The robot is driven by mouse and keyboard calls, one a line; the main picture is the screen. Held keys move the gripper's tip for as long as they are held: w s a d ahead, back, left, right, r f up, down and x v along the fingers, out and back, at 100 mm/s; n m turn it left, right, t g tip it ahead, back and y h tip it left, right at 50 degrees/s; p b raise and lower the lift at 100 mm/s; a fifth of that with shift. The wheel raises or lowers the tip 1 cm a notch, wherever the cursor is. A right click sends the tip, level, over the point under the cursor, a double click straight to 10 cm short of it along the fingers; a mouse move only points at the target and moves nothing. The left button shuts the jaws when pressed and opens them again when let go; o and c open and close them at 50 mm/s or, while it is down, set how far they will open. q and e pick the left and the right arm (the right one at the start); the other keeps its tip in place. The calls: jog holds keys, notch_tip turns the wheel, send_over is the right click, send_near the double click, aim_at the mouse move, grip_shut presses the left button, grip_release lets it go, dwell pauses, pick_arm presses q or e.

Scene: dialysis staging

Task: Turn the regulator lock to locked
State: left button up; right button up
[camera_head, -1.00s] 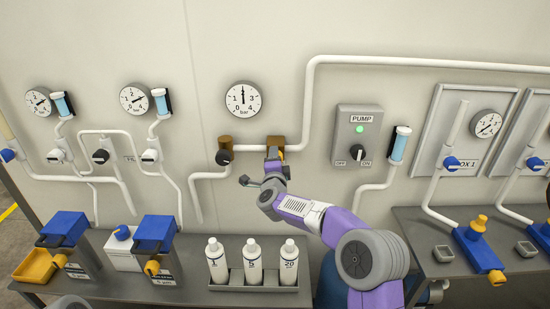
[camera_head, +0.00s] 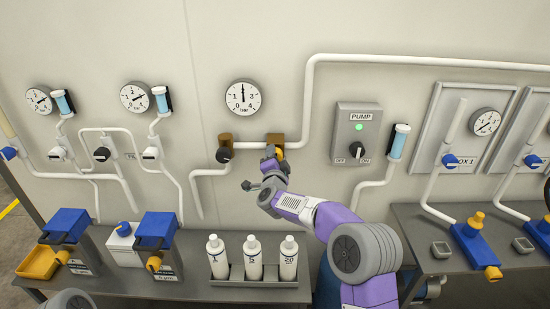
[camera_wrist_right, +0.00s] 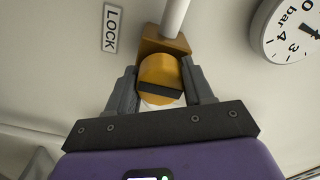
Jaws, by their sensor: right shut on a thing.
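The regulator lock is a round yellow knob (camera_wrist_right: 161,78) with a dark bar across its face, in front of a brass block (camera_head: 274,138) on the white wall pipe. A LOCK label (camera_wrist_right: 111,29) is on the wall beside it in the right wrist view. My right gripper (camera_wrist_right: 163,88) is shut on the yellow knob, one finger on each side. In the head view my right gripper (camera_head: 272,153) is at the brass block and hides most of the knob. My left gripper does not show; only a bit of grey shows at the bottom left edge.
A black knob (camera_head: 224,155) on another brass block is to the left, below a round gauge (camera_head: 243,96). The PUMP box (camera_head: 358,132) with a green light is to the right. Several white bottles (camera_head: 253,261) stand in a rack below.

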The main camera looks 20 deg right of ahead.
jog(key=o, duration=1)
jog(key=shift+b+v, duration=0.4)
jog(key=shift+v, duration=3.4)
